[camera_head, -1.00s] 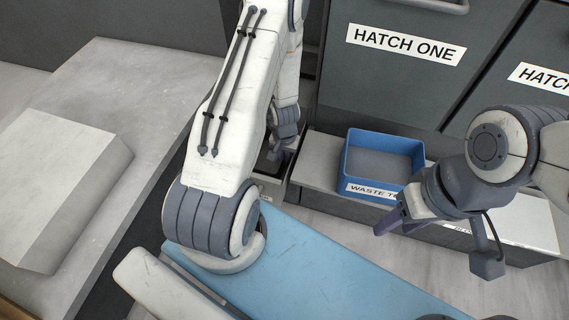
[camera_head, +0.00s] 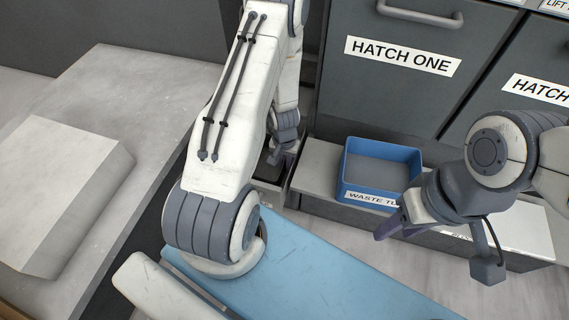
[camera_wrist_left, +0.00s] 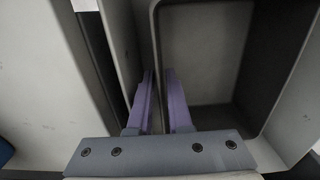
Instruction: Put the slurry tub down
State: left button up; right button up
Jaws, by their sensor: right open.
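The slurry tub, a grey open tub (camera_wrist_left: 205,50), fills the middle and right of the left wrist view. In the head view only a dark part of it (camera_head: 268,170) shows, low beside my left arm; no label on it is readable. My left gripper (camera_wrist_left: 160,100) points down with its two purple fingers close together on either side of the tub's near-left wall, and appears shut on it. In the head view the left fingertips are hidden, and the gripper body (camera_head: 284,148) is low behind the arm. My right gripper (camera_head: 390,226) is open and empty, in front of the waste tub.
A blue tub labelled as waste (camera_head: 381,170) stands on a grey ledge (camera_head: 315,172). Hatch One (camera_head: 395,90) is shut behind it. A blue panel (camera_head: 310,255) lies in front. A stone slab (camera_head: 65,180) rests on the left bench. A grey wall (camera_wrist_left: 118,45) runs close beside the left fingers.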

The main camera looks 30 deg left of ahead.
pick_arm(q)
notch_tip(320, 180, up, 10)
jog(key=p, duration=0.9)
jog(key=shift+r, duration=0.2)
jog(key=shift+r, duration=0.1)
jog(key=s+d+r+m+t, duration=0.1)
jog(key=s+d+r, duration=0.15)
jog(key=r, duration=0.65)
jog(key=s+d+r+m+t, duration=0.1)
jog(key=d+r, duration=0.2)
jog(key=r, duration=0.5)
jog(key=s+d+r+m+t, duration=0.1)
jog(key=d+r, duration=0.2)
jog(key=r, duration=0.6)
jog(key=s+d+r+m+g, duration=0.1)
jog(key=s+d+r+m, duration=0.1)
jog(key=s+d, duration=0.2)
jog(key=s+d+r+m+g, duration=0.1)
jog(key=s+d+r+m, duration=0.1)
jog(key=s+d, duration=0.3)
jog(key=s+d+r+m+g+h, duration=0.1)
jog(key=s+d+m, duration=0.2)
jog(key=s+d, duration=0.2)
jog(key=shift+r, duration=0.4)
